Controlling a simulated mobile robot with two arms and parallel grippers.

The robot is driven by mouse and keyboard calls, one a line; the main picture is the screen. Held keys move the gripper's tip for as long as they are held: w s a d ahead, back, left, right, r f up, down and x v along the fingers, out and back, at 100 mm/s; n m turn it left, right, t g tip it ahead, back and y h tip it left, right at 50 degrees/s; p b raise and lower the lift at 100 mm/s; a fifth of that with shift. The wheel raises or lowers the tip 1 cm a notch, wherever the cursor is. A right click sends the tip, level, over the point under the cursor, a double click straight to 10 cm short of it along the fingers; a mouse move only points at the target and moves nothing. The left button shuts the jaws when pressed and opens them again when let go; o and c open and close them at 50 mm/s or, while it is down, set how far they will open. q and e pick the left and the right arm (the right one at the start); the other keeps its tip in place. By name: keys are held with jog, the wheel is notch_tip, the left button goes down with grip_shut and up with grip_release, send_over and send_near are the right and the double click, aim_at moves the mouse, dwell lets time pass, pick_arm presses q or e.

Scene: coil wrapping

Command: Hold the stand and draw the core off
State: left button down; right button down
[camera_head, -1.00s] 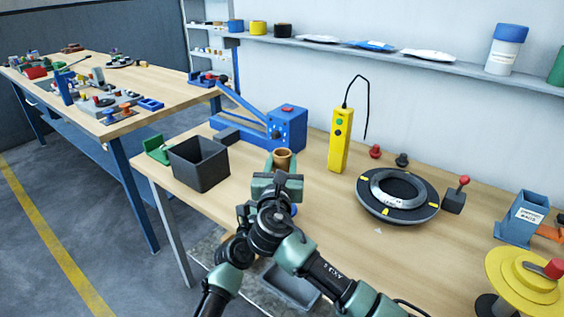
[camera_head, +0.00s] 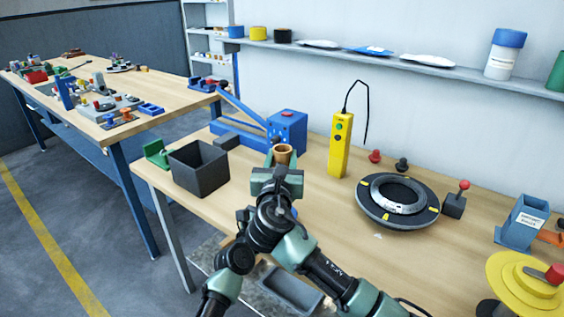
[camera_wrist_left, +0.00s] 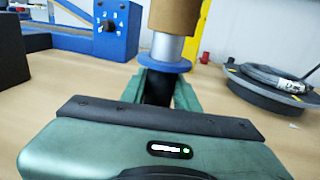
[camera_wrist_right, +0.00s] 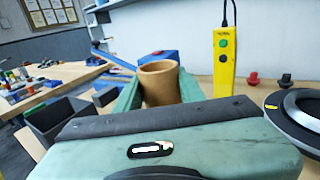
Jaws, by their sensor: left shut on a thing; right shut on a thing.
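The core, a brown hollow tube (camera_head: 283,152), stands upright in the jaws of my right gripper (camera_head: 281,164) in the head view. The right wrist view shows the tube (camera_wrist_right: 160,83) between the two fingers of my right gripper (camera_wrist_right: 160,94). In the left wrist view the core (camera_wrist_left: 174,17) is above the stand's blue flange (camera_wrist_left: 164,63), with a length of silver spindle (camera_wrist_left: 167,47) bare between them. My left gripper (camera_wrist_left: 158,90) is shut on the dark post of the stand below the flange. The right arm hides the left gripper and stand in the head view.
A dark open bin (camera_head: 199,168) is left of the core, and a blue machine (camera_head: 287,131) is behind it. A yellow control box (camera_head: 341,145) stands at the back. A black ring with a coil (camera_head: 372,209) lies to the right on the bench.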

notch_tip(320, 180, up, 6)
jog(key=shift+r, duration=0.25)
dwell(1.1)
pick_arm(q)
jog(key=c, duration=1)
grip_release()
jog(key=shift+o, duration=0.2)
